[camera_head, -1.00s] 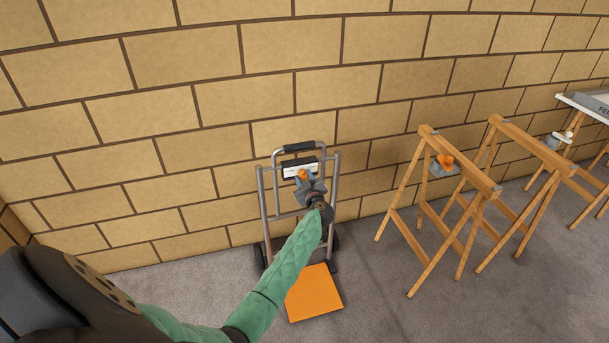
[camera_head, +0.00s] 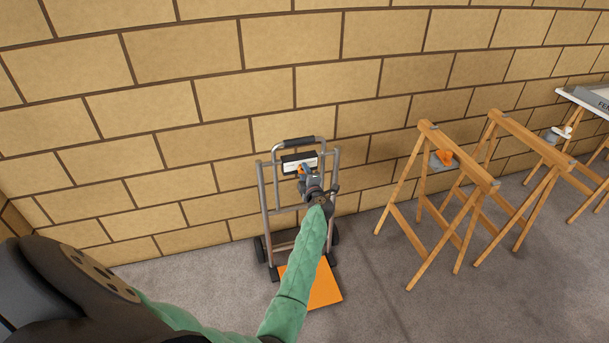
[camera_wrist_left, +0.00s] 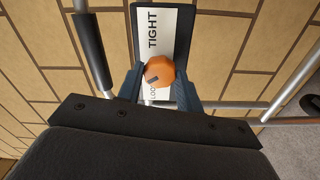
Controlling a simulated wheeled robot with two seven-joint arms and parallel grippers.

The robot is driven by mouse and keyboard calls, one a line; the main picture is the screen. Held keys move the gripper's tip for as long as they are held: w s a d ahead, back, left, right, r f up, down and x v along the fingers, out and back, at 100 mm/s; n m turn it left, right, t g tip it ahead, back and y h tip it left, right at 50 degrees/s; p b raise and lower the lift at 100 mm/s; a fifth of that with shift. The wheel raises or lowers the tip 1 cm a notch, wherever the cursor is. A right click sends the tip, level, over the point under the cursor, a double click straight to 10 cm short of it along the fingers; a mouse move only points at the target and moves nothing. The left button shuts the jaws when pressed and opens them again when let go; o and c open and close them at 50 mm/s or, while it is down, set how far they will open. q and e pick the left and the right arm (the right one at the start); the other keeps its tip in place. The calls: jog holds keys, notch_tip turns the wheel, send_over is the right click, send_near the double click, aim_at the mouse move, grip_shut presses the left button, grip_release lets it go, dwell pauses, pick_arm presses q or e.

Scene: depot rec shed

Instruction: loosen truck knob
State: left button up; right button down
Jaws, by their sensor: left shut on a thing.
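The hand truck (camera_head: 265,205) stands upright against the block wall, with a grey tube frame and an orange toe plate (camera_head: 322,290). On its upper crossbar is a plate (camera_head: 290,160) lettered "TIGHT", with a second, partly covered word. The orange knob (camera_wrist_left: 159,75) sits on this plate, a dark mark on its face pointing toward the lower, partly covered word. My left gripper (camera_head: 304,172) is at the knob, its fingers on either side and shut on it; it also shows in the left wrist view (camera_wrist_left: 160,88). My right gripper is not in view.
Wooden sawhorses (camera_head: 458,155) stand to the right, with an orange-topped item (camera_head: 442,158) by the nearer one. A white-edged table (camera_head: 585,105) is at the far right. Grey floor between truck and sawhorses is clear.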

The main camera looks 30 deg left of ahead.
pick_arm(q)
jog(key=shift+f+n, duration=0.1)
jog(key=shift+n, duration=1)
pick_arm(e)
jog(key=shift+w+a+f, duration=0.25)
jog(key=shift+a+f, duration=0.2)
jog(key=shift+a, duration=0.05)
pick_arm(q)
jog(key=shift+b, duration=0.3)
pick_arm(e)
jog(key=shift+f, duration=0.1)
pick_arm(q)
jog(key=o, duration=1)
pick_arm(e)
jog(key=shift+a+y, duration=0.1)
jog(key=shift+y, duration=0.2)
